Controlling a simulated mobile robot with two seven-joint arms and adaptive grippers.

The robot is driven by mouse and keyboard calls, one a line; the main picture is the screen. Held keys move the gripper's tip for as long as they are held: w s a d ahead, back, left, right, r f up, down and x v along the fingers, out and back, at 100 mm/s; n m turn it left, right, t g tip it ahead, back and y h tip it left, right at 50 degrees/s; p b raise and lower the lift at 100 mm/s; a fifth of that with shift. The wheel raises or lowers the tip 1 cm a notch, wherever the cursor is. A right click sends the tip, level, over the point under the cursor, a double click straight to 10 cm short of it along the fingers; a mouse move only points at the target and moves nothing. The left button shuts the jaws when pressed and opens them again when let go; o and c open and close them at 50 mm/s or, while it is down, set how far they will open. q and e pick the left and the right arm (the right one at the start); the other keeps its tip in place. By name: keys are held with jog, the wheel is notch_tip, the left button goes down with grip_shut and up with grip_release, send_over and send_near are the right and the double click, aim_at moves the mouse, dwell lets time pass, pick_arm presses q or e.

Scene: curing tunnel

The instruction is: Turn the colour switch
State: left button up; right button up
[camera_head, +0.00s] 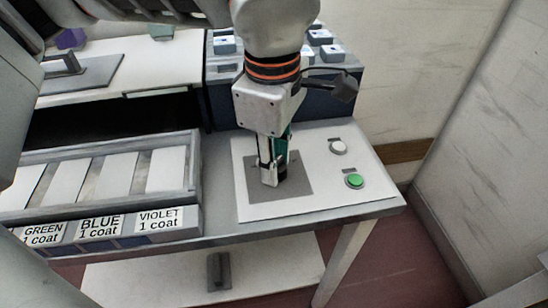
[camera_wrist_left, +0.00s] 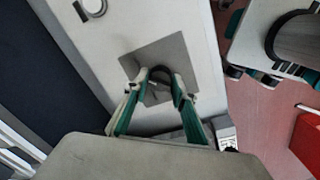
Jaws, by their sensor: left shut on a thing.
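The colour switch is on a white panel (camera_head: 237,160) on the table, at a grey square plate (camera_head: 298,187). In the head view my left gripper (camera_head: 273,178) points down over this plate and hides most of the switch. In the left wrist view the dark, round switch knob (camera_wrist_left: 160,75) shows between the fingertips of my left gripper (camera_wrist_left: 160,88), on the grey plate (camera_wrist_left: 172,48). The fingers are shut on the knob. Which way the knob points cannot be told. My right gripper is not in view.
A green button (camera_head: 354,181) and a white button (camera_head: 338,147) sit right of the plate. A tray with labelled compartments (camera_head: 98,229) stands left. A dark blue rack (camera_head: 226,100) with several small blocks stands behind. A wall is at the right.

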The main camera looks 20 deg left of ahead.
pick_arm(q)
jog(key=shift+r+n, duration=0.2)
jog(key=shift+n, duration=0.2)
jog(key=n+p, duration=0.3)
jog(key=shift+s+r, duration=0.1)
jog(key=n+p, duration=0.2)
jog(key=n, duration=0.1)
jog(key=shift+d+p, duration=0.1)
jog(key=shift+p, duration=0.25)
jog(key=shift+f+n+p, duration=0.3)
jog(key=shift+n+p, duration=0.3)
jog(key=shift+n, duration=0.5)
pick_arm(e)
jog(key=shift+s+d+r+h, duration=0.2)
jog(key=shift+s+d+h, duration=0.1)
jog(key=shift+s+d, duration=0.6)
pick_arm(q)
jog(key=shift+f, duration=0.1)
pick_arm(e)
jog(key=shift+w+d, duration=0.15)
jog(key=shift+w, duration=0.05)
pick_arm(q)
jog(key=o, duration=1.1)
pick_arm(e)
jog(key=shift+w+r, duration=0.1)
